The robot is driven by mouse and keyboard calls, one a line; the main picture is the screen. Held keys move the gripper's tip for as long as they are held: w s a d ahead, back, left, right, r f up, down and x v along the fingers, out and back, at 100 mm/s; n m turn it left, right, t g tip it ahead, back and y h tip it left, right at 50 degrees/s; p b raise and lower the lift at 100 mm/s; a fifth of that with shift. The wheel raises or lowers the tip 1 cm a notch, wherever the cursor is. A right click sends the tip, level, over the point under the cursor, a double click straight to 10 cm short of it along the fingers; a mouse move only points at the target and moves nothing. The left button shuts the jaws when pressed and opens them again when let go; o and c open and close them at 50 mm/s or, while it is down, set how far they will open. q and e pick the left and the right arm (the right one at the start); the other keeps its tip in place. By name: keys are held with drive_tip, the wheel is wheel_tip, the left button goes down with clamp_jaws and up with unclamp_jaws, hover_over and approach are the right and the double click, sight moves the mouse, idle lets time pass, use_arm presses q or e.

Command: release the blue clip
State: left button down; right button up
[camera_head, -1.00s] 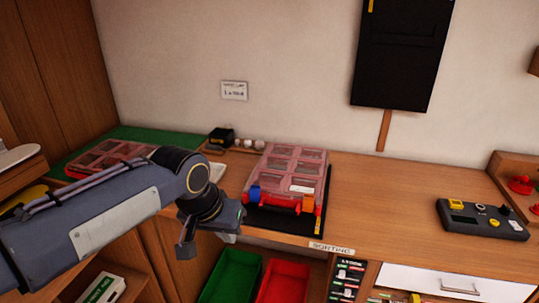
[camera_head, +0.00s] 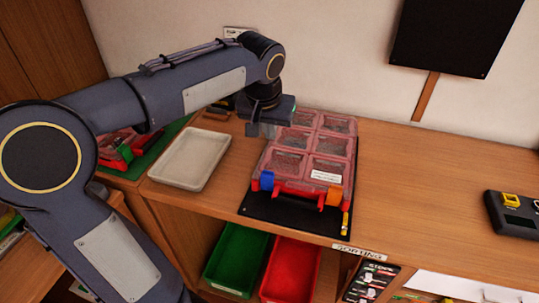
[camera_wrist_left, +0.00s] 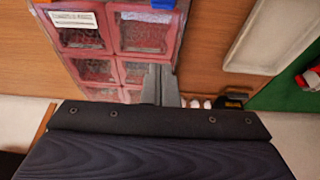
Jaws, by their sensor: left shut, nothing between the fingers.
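The red case (camera_head: 283,187) with a clear compartment lid lies on a black mat on the workbench. The blue clip (camera_head: 267,181) sits at the left of its front edge, and an orange clip (camera_head: 334,196) sits at the right. In the left wrist view the blue clip (camera_wrist_left: 162,3) shows only at the top edge. I cannot tell whether it is fastened. My left gripper (camera_head: 263,131) is shut and empty, above the case's left side and farther back than the blue clip. Its fingers (camera_wrist_left: 160,84) are together in the wrist view. My right gripper is out of view.
A pale tray (camera_head: 190,158) lies left of the case. A second red case sits on a green mat (camera_head: 143,167), partly hidden by my arm. Green (camera_head: 236,258) and red (camera_head: 290,270) bins stand below the front edge.

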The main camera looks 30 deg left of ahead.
sight(270, 169)
use_arm(q)
drive_tip(key=x, duration=1)
drive_tip(key=shift+f, duration=0.15)
drive_tip(key=s, duration=0.2)
drive_tip(key=s+d, duration=0.1)
drive_tip(key=shift+s+r, duration=0.25)
drive_tip(key=shift+r, duration=0.05)
drive_tip(key=shift+s+f, duration=0.1)
drive_tip(key=shift+s, duration=0.05)
